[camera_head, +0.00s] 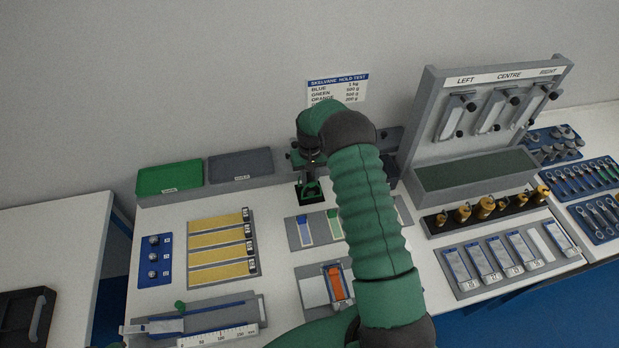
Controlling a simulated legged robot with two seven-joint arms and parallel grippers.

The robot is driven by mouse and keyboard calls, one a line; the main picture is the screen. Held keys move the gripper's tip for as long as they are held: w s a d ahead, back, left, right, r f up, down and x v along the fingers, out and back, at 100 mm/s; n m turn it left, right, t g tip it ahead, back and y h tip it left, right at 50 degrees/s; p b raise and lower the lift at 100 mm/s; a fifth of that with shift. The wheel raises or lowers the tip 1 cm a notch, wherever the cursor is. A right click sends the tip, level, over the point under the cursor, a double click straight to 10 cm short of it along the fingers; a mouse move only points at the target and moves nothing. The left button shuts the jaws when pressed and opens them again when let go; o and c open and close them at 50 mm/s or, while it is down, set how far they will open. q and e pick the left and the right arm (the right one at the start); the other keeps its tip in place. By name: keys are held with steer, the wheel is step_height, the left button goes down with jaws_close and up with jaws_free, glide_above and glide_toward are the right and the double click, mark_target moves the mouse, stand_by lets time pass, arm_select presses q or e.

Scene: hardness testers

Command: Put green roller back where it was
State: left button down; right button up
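My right arm reaches up across the middle of the bench, and its wrist bends down at the back. My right gripper (309,168) points down there, small and dark. Just below it a small green thing (312,190), which looks like the green roller, is at a black square pad (301,196). I cannot tell whether the fingers are closed on it, or whether it rests on the pad. My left gripper is not in view.
A grey rack (437,98) with LEFT, CENTRE and RIGHT hangers stands right, with brass weights (486,207) in front. Green (170,178) and grey (240,165) bins stand at the back left. Yellow strips (218,240), a ruler device (219,335) and an orange-strip panel (335,283) lie nearer.

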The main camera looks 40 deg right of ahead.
steer(key=shift+o, duration=1.4)
steer(key=shift+r, duration=0.1)
step_height(320, 180, up, 12)
steer(key=b, duration=0.2)
steer(key=s+a+r+n+t, duration=0.1)
steer(key=s+a, duration=0.1)
steer(key=a, duration=0.5)
steer(key=s+a+r+n, duration=0.1)
steer(key=s+a+n, duration=0.1)
steer(key=a, duration=0.5)
steer(key=s+a+f+n+t, duration=0.1)
steer(key=s+a+n, duration=0.1)
steer(key=s+a, duration=1)
steer(key=shift+s+f+n+t, duration=0.2)
steer(key=shift+s+n+t, duration=0.15)
steer(key=shift+s, duration=0.9)
steer(key=shift+d, duration=0.3)
